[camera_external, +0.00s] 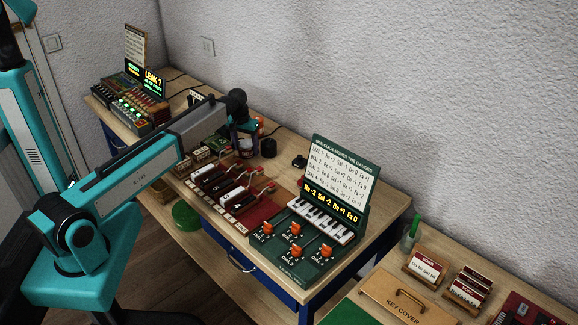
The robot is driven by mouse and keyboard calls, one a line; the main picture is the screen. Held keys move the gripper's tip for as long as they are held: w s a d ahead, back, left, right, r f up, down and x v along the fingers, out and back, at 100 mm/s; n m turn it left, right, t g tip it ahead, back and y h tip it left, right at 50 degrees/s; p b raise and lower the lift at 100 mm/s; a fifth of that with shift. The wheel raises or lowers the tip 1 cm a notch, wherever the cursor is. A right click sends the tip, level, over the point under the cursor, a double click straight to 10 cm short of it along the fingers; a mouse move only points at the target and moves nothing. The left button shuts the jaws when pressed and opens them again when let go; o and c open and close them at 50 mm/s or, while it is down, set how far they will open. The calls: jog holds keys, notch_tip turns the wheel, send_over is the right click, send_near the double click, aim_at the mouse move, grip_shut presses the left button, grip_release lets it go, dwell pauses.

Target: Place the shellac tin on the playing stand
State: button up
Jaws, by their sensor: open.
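My gripper (245,138) is at the end of my teal and grey arm, pointing down over the back middle of the wooden bench. It is open. A small orange-brown tin-like object (260,122) shows just behind it, partly hidden; I cannot read a label or be sure that it is the shellac tin. A small pale and reddish object (246,148) is close below the fingers; I cannot tell whether they touch it. No label marks the playing stand, and I cannot tell which fixture it is.
The bench (378,222) carries a red base (255,213) with several key blocks, and a green dial panel (290,255) with a small keyboard and upright sign (340,175). A black round object (268,148) stands right of my gripper. A key cover (405,298) lies on the right table.

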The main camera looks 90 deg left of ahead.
aim_at(246, 143)
jog(key=c, duration=1)
jog(key=shift+o, duration=0.2)
jog(key=shift+r, duration=0.25)
notch_tip(246, 143, up, 18)
jog(key=b, duration=0.4)
jog(key=shift+f, duration=0.15)
dwell(0.5)
